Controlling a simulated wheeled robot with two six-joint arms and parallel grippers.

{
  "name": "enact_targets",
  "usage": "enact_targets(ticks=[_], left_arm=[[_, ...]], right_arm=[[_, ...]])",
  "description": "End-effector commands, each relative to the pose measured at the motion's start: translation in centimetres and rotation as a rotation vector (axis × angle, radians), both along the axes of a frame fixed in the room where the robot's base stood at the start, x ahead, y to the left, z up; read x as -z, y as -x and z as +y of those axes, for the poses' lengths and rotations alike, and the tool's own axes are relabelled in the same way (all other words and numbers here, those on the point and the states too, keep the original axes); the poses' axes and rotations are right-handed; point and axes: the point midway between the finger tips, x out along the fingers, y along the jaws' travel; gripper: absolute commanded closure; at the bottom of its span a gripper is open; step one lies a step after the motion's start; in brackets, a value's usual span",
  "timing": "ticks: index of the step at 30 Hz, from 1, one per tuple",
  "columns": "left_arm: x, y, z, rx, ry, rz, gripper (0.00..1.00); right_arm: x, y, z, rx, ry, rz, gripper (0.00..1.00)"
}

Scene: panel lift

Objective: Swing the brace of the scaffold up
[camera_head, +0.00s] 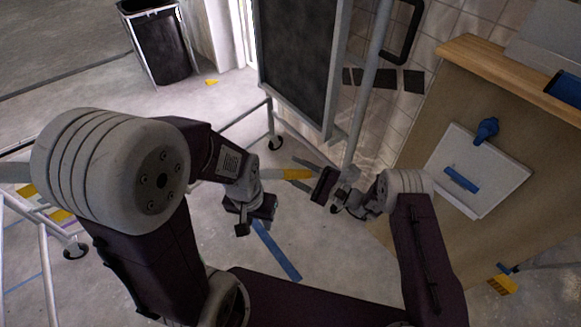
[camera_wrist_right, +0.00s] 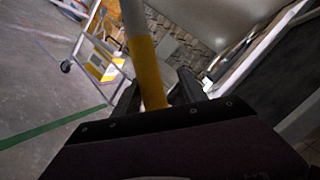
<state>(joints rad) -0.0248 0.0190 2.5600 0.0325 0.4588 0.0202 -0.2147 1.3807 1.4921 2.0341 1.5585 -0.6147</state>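The brace appears to be a bar with a yellow band (camera_head: 298,174), low in the middle of the head view. My right gripper (camera_head: 325,187) is at this bar. In the right wrist view, the bar, grey with a yellow section (camera_wrist_right: 148,72), passes between the fingers of my right gripper (camera_wrist_right: 158,92). The fingers stand on either side of it; whether they press on it is unclear. The bar's lower part is hidden by the gripper body. My left gripper (camera_head: 254,220) has its fingers apart, holds nothing visible, and is left of the right one, above the floor.
A dark panel (camera_head: 296,60) in a grey frame stands behind the grippers, with a castor (camera_head: 276,142) nearby. A wooden-topped cabinet (camera_head: 500,75) is at the right. A black bin (camera_head: 162,48) stands far left. Blue tape (camera_head: 277,250) marks open floor below my left gripper.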

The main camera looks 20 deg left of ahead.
Motion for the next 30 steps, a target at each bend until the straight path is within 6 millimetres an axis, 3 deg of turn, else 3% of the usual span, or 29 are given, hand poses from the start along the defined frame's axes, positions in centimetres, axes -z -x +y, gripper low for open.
enact_targets(ticks=[24,30], left_arm=[[-1.1,0.0,0.0,0.000,0.000,0.000,0.64],[-1.1,0.0,0.0,0.000,0.000,0.000,0.64]], right_arm=[[0.6,1.6,-6.9,0.003,0.000,0.000,0.51],[0.7,1.9,-7.8,0.001,-0.001,0.001,0.51]])
